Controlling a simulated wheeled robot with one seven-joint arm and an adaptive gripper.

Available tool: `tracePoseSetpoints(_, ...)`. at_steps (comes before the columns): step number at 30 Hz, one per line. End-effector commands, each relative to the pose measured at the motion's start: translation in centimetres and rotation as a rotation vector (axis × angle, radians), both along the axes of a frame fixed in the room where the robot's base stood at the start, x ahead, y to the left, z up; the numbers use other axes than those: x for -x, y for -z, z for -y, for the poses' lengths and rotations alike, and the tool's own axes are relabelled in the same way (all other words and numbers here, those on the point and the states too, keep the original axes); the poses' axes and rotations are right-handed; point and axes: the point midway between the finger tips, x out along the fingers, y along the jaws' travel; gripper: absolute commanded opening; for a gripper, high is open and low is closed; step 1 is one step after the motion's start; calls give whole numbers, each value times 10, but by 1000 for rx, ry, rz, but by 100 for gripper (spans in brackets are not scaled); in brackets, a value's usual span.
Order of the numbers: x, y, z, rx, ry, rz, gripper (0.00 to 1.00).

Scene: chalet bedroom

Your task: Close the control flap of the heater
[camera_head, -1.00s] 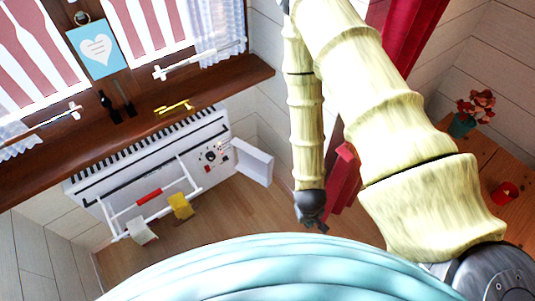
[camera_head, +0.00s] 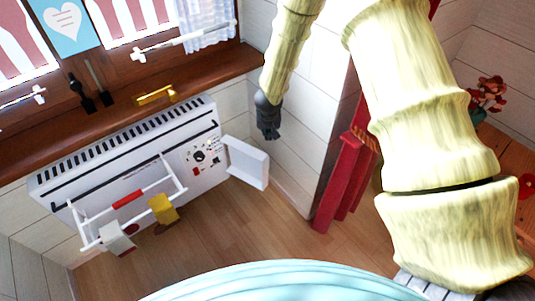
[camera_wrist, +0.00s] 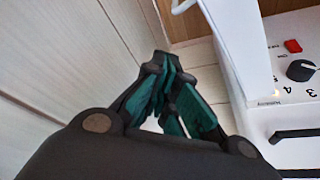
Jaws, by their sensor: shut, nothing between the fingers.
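The white heater (camera_head: 120,150) stands under the window sill in the head view. Its control flap (camera_head: 247,165) is swung open at the right end, sticking out from the control panel (camera_head: 206,158) with its knob and switches. My gripper (camera_head: 268,136) is shut and empty, just above and right of the flap, apart from it in the head view. In the wrist view my gripper (camera_wrist: 165,62) points along the wall, with the white flap (camera_wrist: 238,42) just to its right. The control panel (camera_wrist: 295,58), with a red switch and black knob, lies beyond the flap.
A rail on the heater's front holds yellow (camera_head: 163,209) and white (camera_head: 117,236) cloths. The wooden sill (camera_head: 120,115) overhangs the heater. A pale plank wall (camera_head: 290,150) and red curtain (camera_head: 345,175) stand to the right. Wooden floor (camera_head: 215,230) is free in front.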

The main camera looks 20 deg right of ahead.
Motion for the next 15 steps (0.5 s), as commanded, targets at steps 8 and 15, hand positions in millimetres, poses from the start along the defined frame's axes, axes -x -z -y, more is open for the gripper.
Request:
tracePoseSetpoints(8, -11, 16, 1, -7, 1, 8, 0)
tracePoseSetpoints(15, -22, 53, 5, -7, 0, 7, 0)
